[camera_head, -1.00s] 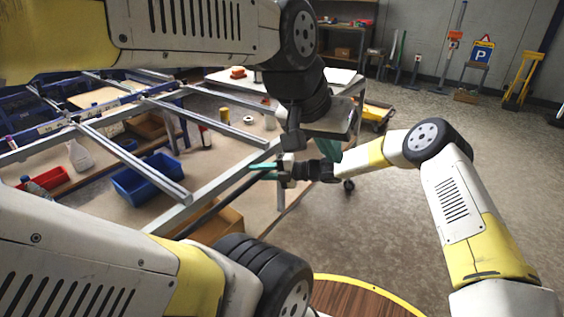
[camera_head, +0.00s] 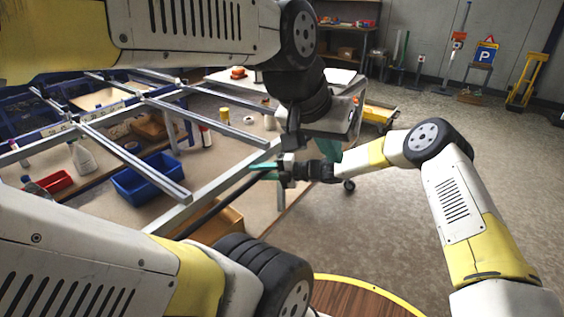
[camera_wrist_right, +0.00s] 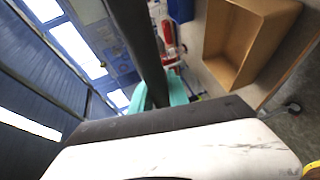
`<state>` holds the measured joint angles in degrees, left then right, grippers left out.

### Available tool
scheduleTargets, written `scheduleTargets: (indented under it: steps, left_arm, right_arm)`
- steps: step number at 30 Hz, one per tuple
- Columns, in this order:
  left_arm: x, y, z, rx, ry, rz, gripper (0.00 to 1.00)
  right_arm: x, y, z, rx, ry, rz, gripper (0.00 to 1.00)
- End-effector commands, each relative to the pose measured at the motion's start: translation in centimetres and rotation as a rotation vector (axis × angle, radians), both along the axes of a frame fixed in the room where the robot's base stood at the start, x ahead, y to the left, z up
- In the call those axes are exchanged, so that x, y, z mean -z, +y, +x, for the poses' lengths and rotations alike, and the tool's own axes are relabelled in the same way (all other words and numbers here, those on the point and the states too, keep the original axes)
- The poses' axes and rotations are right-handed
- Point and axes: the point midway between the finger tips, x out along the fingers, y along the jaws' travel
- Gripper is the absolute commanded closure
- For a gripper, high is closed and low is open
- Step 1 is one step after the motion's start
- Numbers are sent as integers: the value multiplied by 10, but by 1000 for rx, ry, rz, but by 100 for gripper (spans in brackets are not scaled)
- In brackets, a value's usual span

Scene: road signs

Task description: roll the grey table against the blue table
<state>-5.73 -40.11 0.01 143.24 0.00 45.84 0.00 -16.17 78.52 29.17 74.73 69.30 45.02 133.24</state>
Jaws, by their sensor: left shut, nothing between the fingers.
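The grey table (camera_head: 232,187) has an open frame of grey rails over a tan lower shelf; it fills the left and middle of the head view. A dark bar (camera_head: 215,210) runs along its near side. My right gripper (camera_head: 265,170) is shut on this bar; the right wrist view shows its teal fingers around the bar (camera_wrist_right: 138,45). My left gripper (camera_head: 328,150) is shut and empty, pointing down beside the right gripper; its fingertips are partly hidden. The blue table (camera_head: 38,130) lies beyond the grey rails at the left, partly covered; I cannot tell whether the two touch.
A blue bin (camera_head: 150,180), a red bin (camera_head: 58,181) and bottles sit among the rails. A castor (camera_head: 349,186) stands near the grippers. A parking sign (camera_head: 487,54) and a yellow stand (camera_head: 524,80) are by the back wall. The floor (camera_head: 380,240) at right is open.

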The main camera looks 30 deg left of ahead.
Motion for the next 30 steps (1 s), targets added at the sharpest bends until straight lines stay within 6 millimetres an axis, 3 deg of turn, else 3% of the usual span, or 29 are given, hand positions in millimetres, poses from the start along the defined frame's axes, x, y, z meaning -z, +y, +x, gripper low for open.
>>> scheduleTargets:
  steps: [1,3,22,26,30]
  left_arm:
    - [0,0,0,0,0,0,100]
    - [0,0,0,0,0,0,100]
    - [0,0,0,0,0,0,100]
    - [0,0,0,0,0,0,100]
    - [0,0,0,0,0,0,100]
  right_arm:
    - [-9,5,-4,-10,1,16,68]
    - [-9,5,-4,-10,1,17,59]
    - [-3,1,-1,-4,2,7,59]
    - [-5,-9,2,-2,1,7,59]
    - [-10,-31,9,-1,-1,7,59]
